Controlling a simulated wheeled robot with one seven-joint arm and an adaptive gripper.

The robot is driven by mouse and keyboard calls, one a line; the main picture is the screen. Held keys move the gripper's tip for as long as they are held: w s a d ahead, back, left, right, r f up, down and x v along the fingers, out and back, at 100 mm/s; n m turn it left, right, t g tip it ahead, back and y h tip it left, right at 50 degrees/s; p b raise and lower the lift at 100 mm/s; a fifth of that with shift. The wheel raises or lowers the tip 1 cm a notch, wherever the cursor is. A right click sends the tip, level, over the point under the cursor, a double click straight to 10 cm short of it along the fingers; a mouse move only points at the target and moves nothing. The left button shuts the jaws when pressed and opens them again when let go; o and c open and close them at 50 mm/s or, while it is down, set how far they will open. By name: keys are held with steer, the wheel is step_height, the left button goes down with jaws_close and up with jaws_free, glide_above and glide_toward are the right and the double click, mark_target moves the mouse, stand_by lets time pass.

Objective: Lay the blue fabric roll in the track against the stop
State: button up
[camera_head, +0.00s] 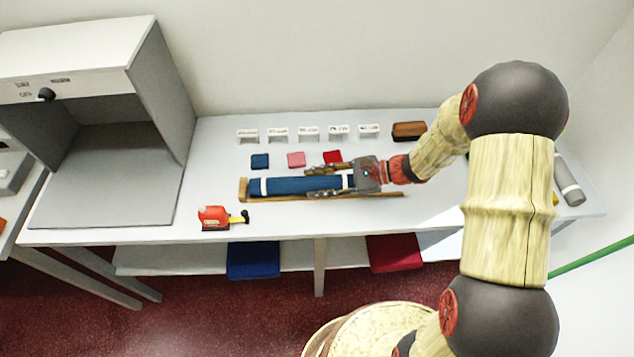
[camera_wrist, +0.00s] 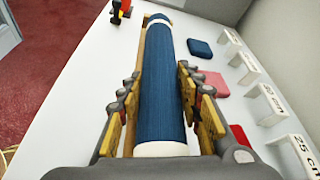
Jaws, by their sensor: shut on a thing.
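The blue fabric roll (camera_head: 290,185) has white bands near its ends. It lies lengthwise along the wooden track (camera_head: 385,194), in or just over it; I cannot tell whether it rests on the bottom. Its left end is close to the upright stop (camera_head: 243,189); any small gap there is unclear. My gripper (camera_head: 325,181) is shut on the right part of the roll, one finger along each side. In the wrist view the roll (camera_wrist: 162,85) runs away from me between the fingers (camera_wrist: 160,110), with a track rail (camera_wrist: 134,85) beside it on the left.
Fabric swatches in blue (camera_head: 260,161), pink (camera_head: 296,160) and red (camera_head: 332,156) lie behind the track, with a row of white label stands (camera_head: 308,134). A grey booth (camera_head: 160,100) stands left. A grey roll (camera_head: 568,180) lies far right.

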steer(key=shift+f, duration=0.4)
steer(key=shift+s+f, duration=0.1)
steer(key=shift+f, duration=0.05)
steer(key=o, duration=1.4)
steer(key=shift+f, duration=0.1)
